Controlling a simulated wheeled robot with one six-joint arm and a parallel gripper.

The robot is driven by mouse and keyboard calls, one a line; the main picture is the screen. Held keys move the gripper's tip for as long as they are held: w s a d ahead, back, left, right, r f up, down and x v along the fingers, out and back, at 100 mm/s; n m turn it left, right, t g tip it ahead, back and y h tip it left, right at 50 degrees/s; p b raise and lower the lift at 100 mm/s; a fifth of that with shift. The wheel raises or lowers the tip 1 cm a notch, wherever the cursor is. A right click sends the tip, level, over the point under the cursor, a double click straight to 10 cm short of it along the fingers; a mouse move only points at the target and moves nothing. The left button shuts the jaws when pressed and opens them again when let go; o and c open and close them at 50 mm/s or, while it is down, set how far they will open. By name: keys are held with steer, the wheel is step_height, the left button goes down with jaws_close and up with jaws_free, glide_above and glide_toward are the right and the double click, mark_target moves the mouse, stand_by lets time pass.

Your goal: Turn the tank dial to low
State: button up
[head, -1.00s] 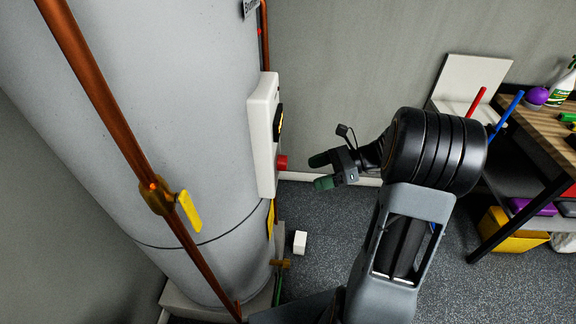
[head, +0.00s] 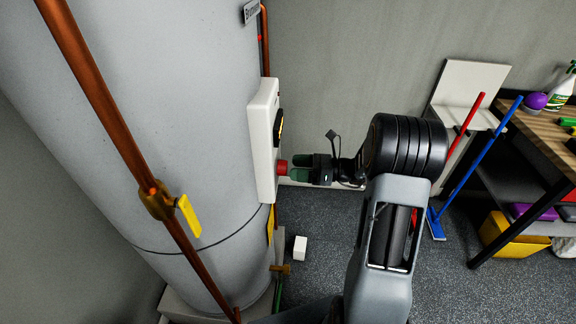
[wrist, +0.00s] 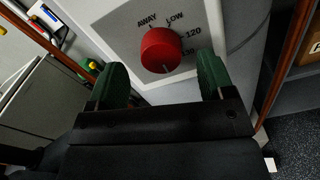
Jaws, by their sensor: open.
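The tank (head: 190,130) is a tall grey cylinder at the left of the head view. A white control box (head: 263,140) is mounted on its side. The red tank dial (head: 283,167) sticks out low on the box. In the wrist view, the dial (wrist: 160,50) shows face-on, with AWAY, LOW and 120 printed around it; another marking is partly hidden. A pale mark shows at the dial's lower edge. My gripper (head: 298,168) is open at the dial. In the wrist view, its green fingertips (wrist: 163,78) stand on either side of the dial, with nothing visibly gripped.
A copper pipe (head: 105,110) with a yellow-handled valve (head: 188,214) runs down the tank's front. A small white block (head: 300,248) lies on the floor. A wooden-topped bench (head: 545,130) stands at the right.

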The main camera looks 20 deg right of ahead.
mark_target(283, 168)
steer(key=shift+x, duration=1.55)
steer(key=c, duration=0.9)
